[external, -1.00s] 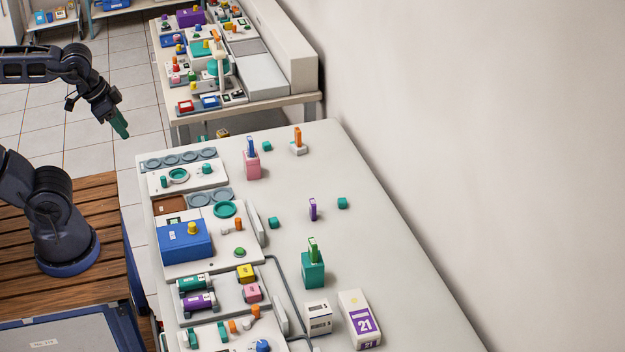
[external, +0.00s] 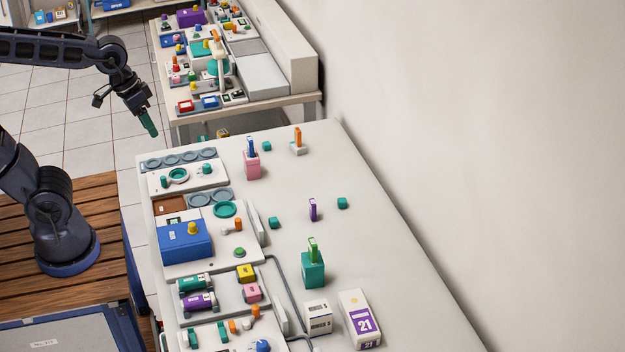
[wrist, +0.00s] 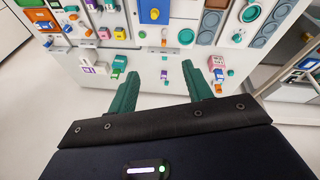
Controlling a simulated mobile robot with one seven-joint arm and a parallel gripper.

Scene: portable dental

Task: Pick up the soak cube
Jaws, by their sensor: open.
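Three small teal cubes sit apart on the white table in the external view: one at the back (external: 266,146), one at the right (external: 342,203) and one near the panel's edge (external: 274,223). I cannot tell which of them is the soak cube. My gripper (external: 149,124) hangs in the air off the table's back left corner, well away from all three cubes. In the wrist view my gripper (wrist: 162,72) shows two green fingers spread apart with nothing held between them.
A purple block (external: 313,210) stands among the cubes. A pink holder (external: 252,167), a teal holder (external: 313,270) and a white block with an orange piece (external: 298,144) stand nearby. White boxes (external: 359,318) stand at the front. Panels with a blue box (external: 184,241) line the left side.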

